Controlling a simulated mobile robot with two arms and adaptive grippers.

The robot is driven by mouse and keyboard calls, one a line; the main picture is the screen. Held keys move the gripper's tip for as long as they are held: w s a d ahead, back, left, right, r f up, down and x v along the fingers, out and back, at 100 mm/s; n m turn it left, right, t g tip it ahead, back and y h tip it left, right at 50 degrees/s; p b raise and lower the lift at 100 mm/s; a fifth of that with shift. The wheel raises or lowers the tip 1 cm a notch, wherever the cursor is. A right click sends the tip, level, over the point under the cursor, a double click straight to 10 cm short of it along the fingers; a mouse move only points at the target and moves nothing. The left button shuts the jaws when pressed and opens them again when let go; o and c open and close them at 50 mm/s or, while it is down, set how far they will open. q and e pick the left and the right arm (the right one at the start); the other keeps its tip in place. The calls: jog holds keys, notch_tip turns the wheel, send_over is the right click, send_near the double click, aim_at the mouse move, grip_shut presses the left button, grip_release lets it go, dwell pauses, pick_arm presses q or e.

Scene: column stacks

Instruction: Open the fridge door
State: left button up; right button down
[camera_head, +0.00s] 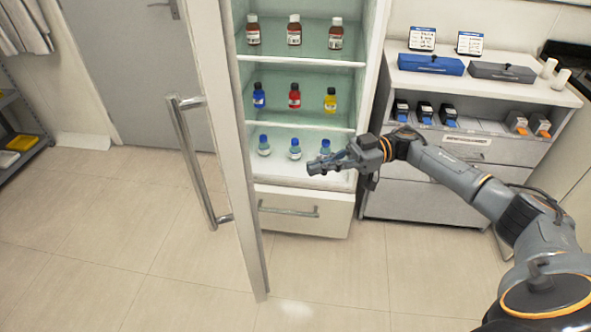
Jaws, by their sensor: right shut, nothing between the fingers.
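The fridge (374,50) stands in the middle, its lit inside in plain view. Its door (227,130) stands swung out toward me and is seen nearly edge-on, left of the shelves. The door's long metal handle (190,160) is on its left side. My right gripper (318,168) is shut and empty. It is in front of the fridge's lowest shelf, to the right of the door and apart from the handle. It partly hides a small blue-capped bottle (325,147). My left gripper is not in view.
Several bottles stand on the fridge shelves, such as a red one (294,96). A drawer (300,212) is below. A cabinet (425,200) with boxes stands close on the right. The floor (120,240) at front left is clear.

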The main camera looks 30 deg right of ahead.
jog(key=w+a+p, duration=0.1)
jog(key=a+p, duration=0.2)
jog(key=a, duration=0.9)
jog(key=shift+a, duration=0.35)
